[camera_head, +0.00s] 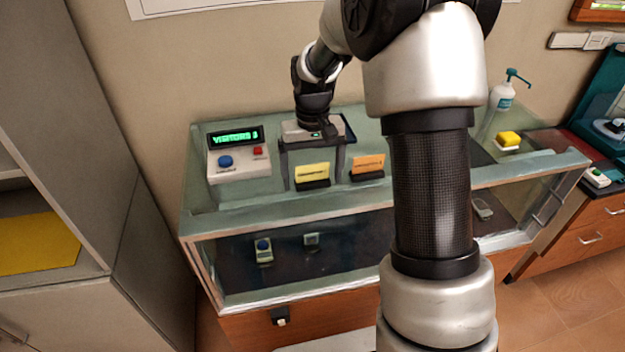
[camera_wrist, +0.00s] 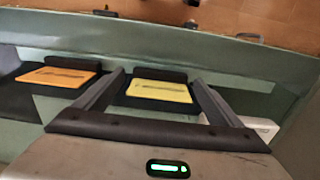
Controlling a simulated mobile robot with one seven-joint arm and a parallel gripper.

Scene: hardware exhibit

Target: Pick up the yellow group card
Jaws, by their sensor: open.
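The yellow group card (camera_head: 312,171) stands in a small black holder (camera_head: 313,184) on top of the glass display case. In the wrist view the yellow card (camera_wrist: 160,90) shows between the two fingers of my gripper (camera_wrist: 158,82). My gripper (camera_head: 312,162) is open above and behind the card, with a finger to either side of it in the picture. I cannot tell the exact gap between the fingers and the card. Nothing is held.
An orange card (camera_head: 367,163) in its own holder stands just right of the yellow one. A visitor counter (camera_head: 240,160) with blue and red buttons stands left. The glass case (camera_head: 290,213) has free room along its front edge. A yellow sponge-like block (camera_head: 509,138) and pump bottle (camera_head: 502,97) are at right.

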